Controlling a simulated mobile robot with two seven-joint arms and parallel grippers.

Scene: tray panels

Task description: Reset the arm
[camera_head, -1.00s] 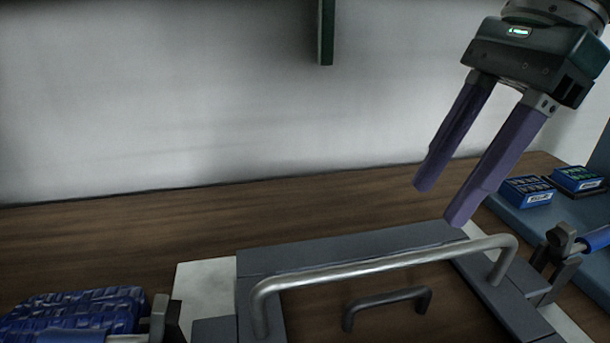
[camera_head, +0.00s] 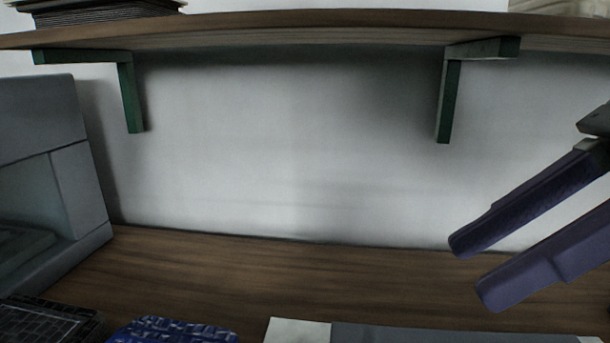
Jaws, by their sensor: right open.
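My right gripper (camera_head: 472,277) comes in from the right edge, with two long purple fingers pointing down and to the left. The fingers are apart with nothing between them. It hangs above the back right of the wooden table (camera_head: 370,285), in front of the white wall. Its body is mostly cut off by the right edge. My left gripper is not in view.
A wooden shelf (camera_head: 320,30) on green brackets (camera_head: 447,100) crosses the top. A grey machine (camera_head: 60,150) stands at the left. A dark keyboard-like thing (camera_head: 40,322), a blue textured thing (camera_head: 175,331) and a grey panel edge (camera_head: 430,334) show along the bottom.

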